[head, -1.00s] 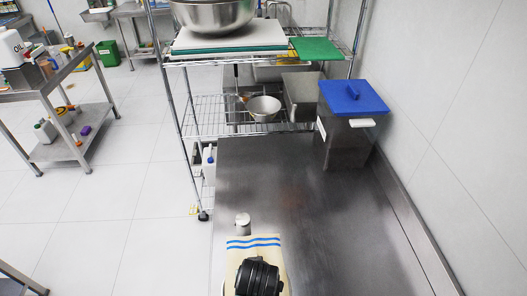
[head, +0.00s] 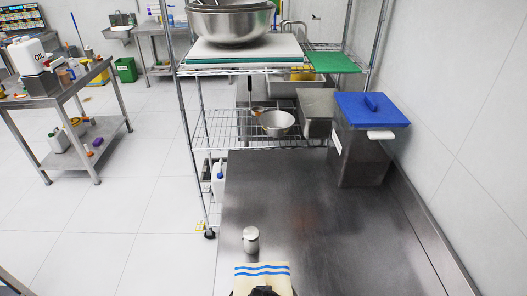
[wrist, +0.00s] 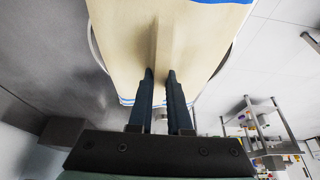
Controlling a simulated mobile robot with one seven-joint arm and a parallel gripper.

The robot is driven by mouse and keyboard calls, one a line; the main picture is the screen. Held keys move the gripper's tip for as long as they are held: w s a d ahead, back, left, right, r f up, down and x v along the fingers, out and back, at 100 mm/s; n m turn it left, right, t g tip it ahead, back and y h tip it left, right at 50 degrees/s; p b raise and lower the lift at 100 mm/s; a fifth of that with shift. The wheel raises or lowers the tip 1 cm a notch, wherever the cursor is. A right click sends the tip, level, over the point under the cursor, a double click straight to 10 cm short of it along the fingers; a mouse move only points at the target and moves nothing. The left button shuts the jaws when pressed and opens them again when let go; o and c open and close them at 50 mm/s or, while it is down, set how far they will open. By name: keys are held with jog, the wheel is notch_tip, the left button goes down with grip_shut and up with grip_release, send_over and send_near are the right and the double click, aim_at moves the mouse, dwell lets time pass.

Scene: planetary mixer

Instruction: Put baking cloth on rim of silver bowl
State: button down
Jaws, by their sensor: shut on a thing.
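The baking cloth (head: 262,272) is cream with blue stripes and shows at the bottom edge of the head view. In the wrist view the cloth (wrist: 165,40) fills the top middle. My gripper (wrist: 160,76) is shut on a raised fold of it. A pale curved rim (wrist: 96,50) shows from behind the cloth on both sides in the wrist view; I cannot tell whether cloth and rim touch. A large silver bowl (head: 230,28) stands on the rack's top shelf, with another dark-edged bowl in it. A smaller silver bowl (head: 277,123) sits on the shelf below.
A steel table (head: 310,215) lies ahead, mostly bare. A small metal shaker (head: 251,240) stands near its left edge. A bin with a blue lid (head: 372,110) stands at the back right against the wall. The wire rack (head: 240,125) stands behind the table.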

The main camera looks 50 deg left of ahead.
jog(key=shift+f+b, duration=0.35)
jog(key=shift+f, duration=0.2)
jog(key=c, duration=0.8)
grip_release()
jog(key=b+v, duration=0.1)
jog(key=v, duration=1.2)
